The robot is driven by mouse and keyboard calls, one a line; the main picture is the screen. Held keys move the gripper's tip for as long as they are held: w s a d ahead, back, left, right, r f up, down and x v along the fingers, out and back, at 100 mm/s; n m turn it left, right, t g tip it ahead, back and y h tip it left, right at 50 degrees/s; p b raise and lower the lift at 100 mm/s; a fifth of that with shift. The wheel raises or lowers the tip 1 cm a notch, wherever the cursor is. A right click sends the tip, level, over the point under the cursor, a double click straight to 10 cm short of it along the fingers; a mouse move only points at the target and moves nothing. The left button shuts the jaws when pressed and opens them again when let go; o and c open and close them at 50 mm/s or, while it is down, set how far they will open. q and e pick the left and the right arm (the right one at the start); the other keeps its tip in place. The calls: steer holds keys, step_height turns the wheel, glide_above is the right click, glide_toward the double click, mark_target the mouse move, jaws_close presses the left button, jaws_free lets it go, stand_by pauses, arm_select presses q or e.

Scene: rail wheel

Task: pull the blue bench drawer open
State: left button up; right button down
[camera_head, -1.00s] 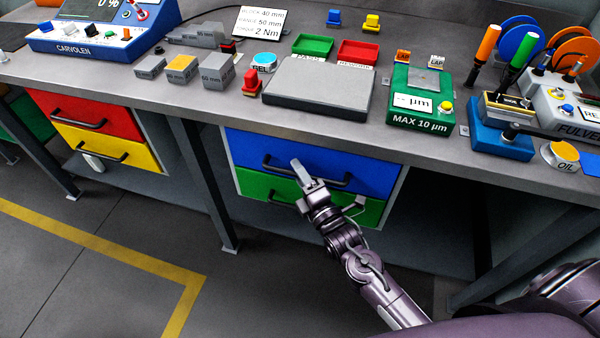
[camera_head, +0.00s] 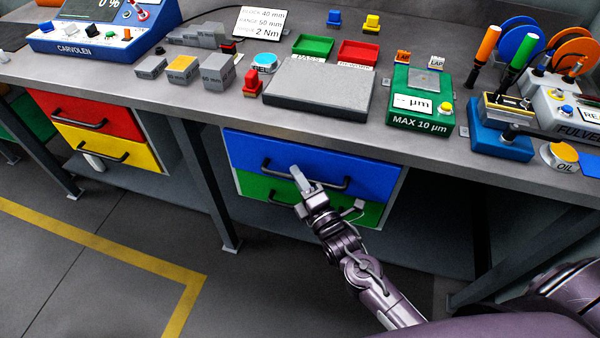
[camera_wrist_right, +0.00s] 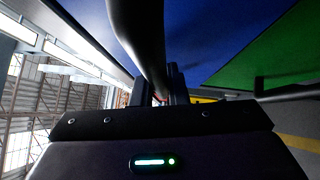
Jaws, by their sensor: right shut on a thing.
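The blue drawer (camera_head: 366,177) sits above a green drawer (camera_head: 254,185) under the bench. Its front stands a little forward of where it was. My right gripper (camera_head: 301,177) is at the middle of the blue drawer's dark bar handle (camera_head: 333,183). In the right wrist view the handle (camera_wrist_right: 140,40) runs between the fingers of my right gripper (camera_wrist_right: 165,88), which are shut on it. The blue front (camera_wrist_right: 205,35) fills the top of that view. My left gripper is not in view.
A bench leg (camera_head: 207,185) stands left of the drawers. The floor in front is clear.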

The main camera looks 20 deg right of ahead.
steer(key=s+a+p, duration=0.3)
steer(key=s+a, duration=0.3)
steer(key=s, duration=0.4)
steer(key=s+a+p, duration=0.4)
steer(key=s+a, duration=0.3)
steer(key=s, duration=0.3)
steer(key=shift+a, duration=0.2)
steer(key=c, duration=1.4)
jaws_free()
steer(key=shift+w, duration=0.1)
steer(key=shift+c, duration=0.2)
steer(key=b+v, duration=0.1)
steer(key=v, duration=0.6)
steer(key=shift+s, duration=0.4)
steer(key=shift+d, duration=0.15)
